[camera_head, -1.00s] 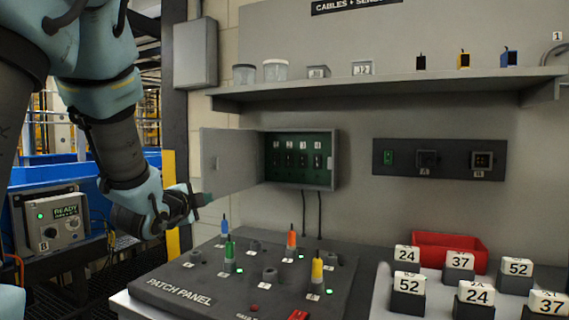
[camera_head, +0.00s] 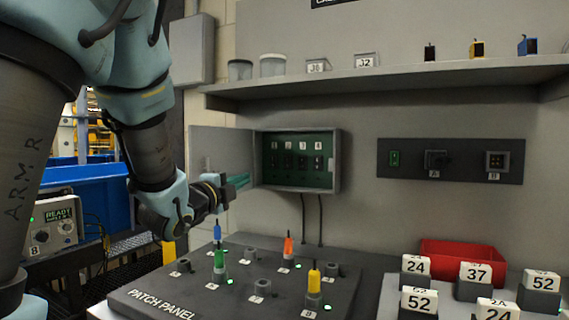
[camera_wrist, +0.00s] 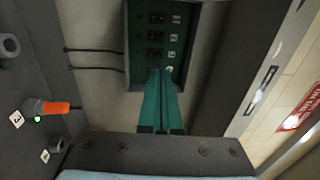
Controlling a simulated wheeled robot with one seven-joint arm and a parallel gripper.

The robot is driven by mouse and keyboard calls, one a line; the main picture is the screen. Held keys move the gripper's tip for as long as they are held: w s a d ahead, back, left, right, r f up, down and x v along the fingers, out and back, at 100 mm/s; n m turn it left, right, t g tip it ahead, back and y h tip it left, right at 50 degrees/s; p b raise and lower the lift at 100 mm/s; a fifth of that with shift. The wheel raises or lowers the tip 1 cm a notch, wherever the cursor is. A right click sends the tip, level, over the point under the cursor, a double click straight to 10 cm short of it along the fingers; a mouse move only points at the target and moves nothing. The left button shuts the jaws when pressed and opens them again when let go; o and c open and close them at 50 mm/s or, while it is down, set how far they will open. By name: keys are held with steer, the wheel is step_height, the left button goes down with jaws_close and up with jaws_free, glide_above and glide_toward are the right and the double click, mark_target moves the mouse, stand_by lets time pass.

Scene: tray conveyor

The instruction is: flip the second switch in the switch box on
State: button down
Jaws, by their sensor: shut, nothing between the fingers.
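The switch box (camera_head: 338,162) is on the wall with its grey door (camera_head: 215,150) open to the left. Inside is a green panel with a row of dark switches labelled 1 to 4. The second switch (camera_head: 288,161) is under label 2; its lever position is too small to tell. My gripper (camera_head: 245,180) has green fingers, shut and empty, and shows at the box's lower left in the head view. In the wrist view, the fingertips (camera_wrist: 158,72) overlap the near end of the switch row (camera_wrist: 155,37). Contact with a switch cannot be told.
The patch panel (camera_head: 165,295) with upright coloured plugs lies below the box. Two cables hang under the box. A shelf (camera_head: 400,82) runs above. A wall panel (camera_head: 460,160), a red bin (camera_head: 455,250) and numbered blocks are to the right.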

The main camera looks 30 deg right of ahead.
mark_target(287, 160)
steer(key=p+x, duration=0.8)
steer(key=x, duration=1.5)
steer(key=shift+w+d+r, duration=0.1)
steer(key=shift+w+r, duration=0.05)
steer(key=shift+r, duration=0.05)
steer(key=shift+w+d, duration=0.2)
steer(key=shift+d, duration=0.05)
steer(key=shift+d+f+b, duration=0.1)
steer(key=shift+b, duration=0.2)
